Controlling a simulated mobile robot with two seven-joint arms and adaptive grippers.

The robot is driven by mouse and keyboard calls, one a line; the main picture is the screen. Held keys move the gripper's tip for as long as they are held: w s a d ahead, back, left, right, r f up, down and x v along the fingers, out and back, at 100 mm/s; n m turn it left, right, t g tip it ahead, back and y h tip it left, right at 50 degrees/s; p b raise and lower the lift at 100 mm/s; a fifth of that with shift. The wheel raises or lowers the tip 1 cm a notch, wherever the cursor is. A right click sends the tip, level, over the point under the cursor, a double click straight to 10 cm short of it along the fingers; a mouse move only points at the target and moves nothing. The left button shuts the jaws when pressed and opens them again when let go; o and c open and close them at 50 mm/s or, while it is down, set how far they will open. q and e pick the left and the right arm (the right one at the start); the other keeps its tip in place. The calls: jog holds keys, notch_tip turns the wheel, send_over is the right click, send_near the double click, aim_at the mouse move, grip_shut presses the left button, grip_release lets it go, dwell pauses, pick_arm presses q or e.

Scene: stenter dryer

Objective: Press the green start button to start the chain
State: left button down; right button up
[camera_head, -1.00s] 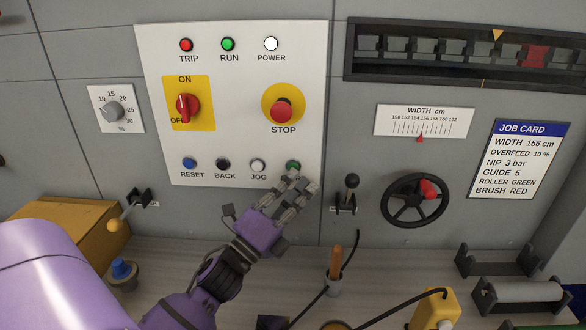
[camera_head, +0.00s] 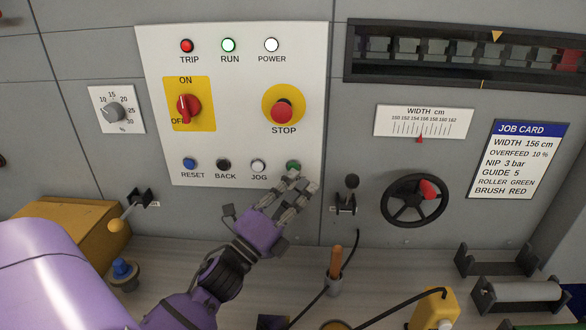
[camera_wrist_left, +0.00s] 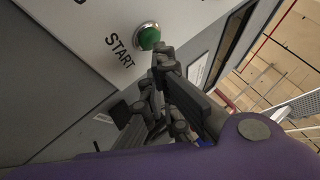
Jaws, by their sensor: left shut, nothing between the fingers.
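The green start button (camera_head: 293,166) is at the lower right of the white control panel (camera_head: 240,130). In the wrist view the green button (camera_wrist_left: 149,37) sits in a metal ring beside the word START. My left gripper (camera_head: 296,181) is shut and empty, its fingertips just below the button and partly covering its label. In the wrist view the fingertips (camera_wrist_left: 162,50) are right at the button's edge; I cannot tell if they touch it. The RUN lamp (camera_head: 228,45) is lit bright. The chain (camera_head: 440,52) shows in the dark window at the upper right.
The red STOP knob (camera_head: 282,112) is above the start button. The JOG button (camera_head: 258,166) is just left of it. A small black lever (camera_head: 347,194) and a black handwheel (camera_head: 415,201) are to the right. A ledge with tools lies below.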

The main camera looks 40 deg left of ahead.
pick_arm(q)
jog(key=s+d, duration=0.3)
jog(key=s, duration=0.2)
jog(key=shift+p, duration=0.45)
pick_arm(e)
jog(key=shift+w+r, duration=0.7)
jog(key=shift+s+f, duration=0.1)
jog(key=shift+s, duration=0.15)
